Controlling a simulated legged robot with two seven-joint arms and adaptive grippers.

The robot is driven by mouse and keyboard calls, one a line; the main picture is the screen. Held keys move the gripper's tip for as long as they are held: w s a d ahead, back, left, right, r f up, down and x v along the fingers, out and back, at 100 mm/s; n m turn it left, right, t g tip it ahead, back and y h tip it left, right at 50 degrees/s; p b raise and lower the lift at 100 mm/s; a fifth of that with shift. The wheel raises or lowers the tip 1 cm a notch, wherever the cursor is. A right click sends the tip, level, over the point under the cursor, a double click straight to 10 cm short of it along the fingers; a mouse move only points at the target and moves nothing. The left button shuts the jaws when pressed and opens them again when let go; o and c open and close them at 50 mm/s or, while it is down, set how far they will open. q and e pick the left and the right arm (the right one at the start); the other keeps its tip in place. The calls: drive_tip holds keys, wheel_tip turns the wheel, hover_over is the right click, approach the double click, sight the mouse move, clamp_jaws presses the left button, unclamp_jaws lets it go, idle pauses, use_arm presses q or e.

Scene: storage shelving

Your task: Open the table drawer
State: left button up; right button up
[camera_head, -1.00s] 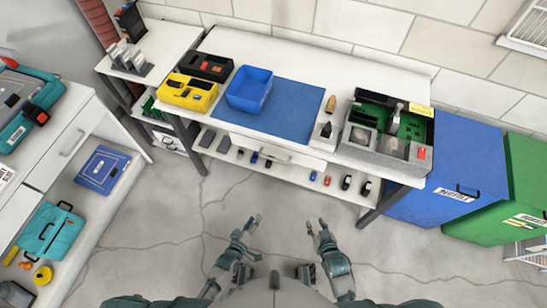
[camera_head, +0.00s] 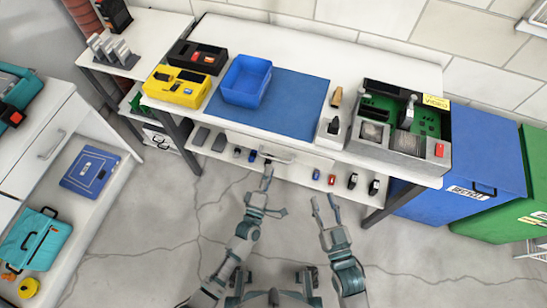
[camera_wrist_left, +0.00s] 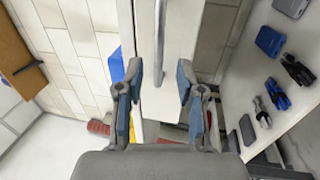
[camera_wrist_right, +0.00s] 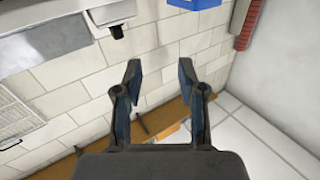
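The white table (camera_head: 300,40) has a white drawer (camera_head: 310,162) under its front edge, and it looks shut. Its bar handle (camera_head: 262,156) is at the front, near the tip of my left gripper (camera_head: 274,192). In the left wrist view the handle (camera_wrist_left: 160,40) runs up and away between the open fingers of my left gripper (camera_wrist_left: 160,88), with the white drawer front (camera_wrist_left: 175,70) behind it. The fingers are not closed on it; I cannot tell whether they touch. My right gripper (camera_head: 325,200) is open and empty in front of the table, to the right; it also shows open in the right wrist view (camera_wrist_right: 160,68).
On the table are a blue bin (camera_head: 246,80), a yellow box (camera_head: 178,87) and a grey case (camera_head: 395,150). A lower shelf (camera_head: 225,148) holds small tools. Blue (camera_head: 485,160) and green (camera_head: 535,160) bins stand right. A white cabinet (camera_head: 30,145) stands left. The floor in front is clear.

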sight(274, 158)
use_arm(q)
drive_tip(key=x, duration=0.5)
drive_tip(key=shift+w+d+b, duration=0.25)
drive_tip(key=shift+d+b, duration=0.1)
drive_tip(key=shift+d, duration=0.15)
drive_tip(key=shift+a+r, duration=0.1)
use_arm(e)
drive_tip(key=shift+d+r+t, duration=0.25)
drive_tip(key=shift+r+t, duration=0.65)
drive_tip(key=shift+r, duration=0.1)
use_arm(q)
drive_tip(key=shift+a, duration=0.1)
drive_tip(key=shift+a, duration=0.1)
clamp_jaws()
use_arm(e)
drive_tip(key=shift+a, duration=0.25)
